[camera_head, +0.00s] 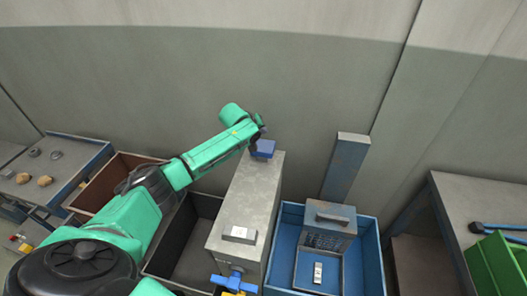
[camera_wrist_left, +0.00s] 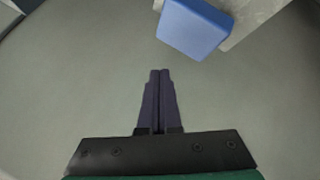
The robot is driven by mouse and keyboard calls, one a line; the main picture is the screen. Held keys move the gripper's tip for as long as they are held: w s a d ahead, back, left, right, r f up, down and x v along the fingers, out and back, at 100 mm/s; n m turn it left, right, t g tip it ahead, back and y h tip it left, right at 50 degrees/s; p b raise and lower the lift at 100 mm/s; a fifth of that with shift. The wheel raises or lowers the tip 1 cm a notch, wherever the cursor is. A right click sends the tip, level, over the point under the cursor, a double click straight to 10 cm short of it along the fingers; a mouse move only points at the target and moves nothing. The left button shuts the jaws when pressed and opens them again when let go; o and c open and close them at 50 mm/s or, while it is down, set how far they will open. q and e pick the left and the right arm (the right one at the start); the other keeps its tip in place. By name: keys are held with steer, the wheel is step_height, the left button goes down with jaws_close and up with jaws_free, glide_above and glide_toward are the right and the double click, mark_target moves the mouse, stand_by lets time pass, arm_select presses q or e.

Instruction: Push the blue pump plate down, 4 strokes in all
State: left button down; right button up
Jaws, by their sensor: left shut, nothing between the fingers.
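The blue pump plate (camera_head: 264,149) sits at the far end of the long grey block in the head view. In the left wrist view, the blue pump plate (camera_wrist_left: 195,27) shows at the top, beside a pale grey edge. My left gripper (camera_head: 259,126) reaches in from the left and is close to the plate's far side. Its dark fingers (camera_wrist_left: 159,74) are shut together and empty, and a gap shows between them and the plate in the wrist view. I cannot tell the fingers' height relative to the plate. My right gripper is not in view.
The grey block (camera_head: 241,210) carries a small pale box and a blue valve handle (camera_head: 233,283). A blue bin (camera_head: 372,262) with a grey-blue device stands to its right. A table (camera_head: 475,195) with a green crate (camera_head: 497,265) is at the right. A brown bin (camera_head: 115,172) is left.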

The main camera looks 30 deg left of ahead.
mark_target(262, 148)
arm_select(q)
step_height(262, 148, down, 4)
steer(key=shift+s+b, duration=0.1)
steer(key=shift+b, duration=1)
steer(key=shift+f, duration=0.3)
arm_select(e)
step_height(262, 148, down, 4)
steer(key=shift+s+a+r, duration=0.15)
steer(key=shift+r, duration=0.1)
arm_select(q)
steer(key=shift+r, duration=0.1)
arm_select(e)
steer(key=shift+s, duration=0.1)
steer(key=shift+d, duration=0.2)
arm_select(q)
steer(key=shift+f, duration=0.45)
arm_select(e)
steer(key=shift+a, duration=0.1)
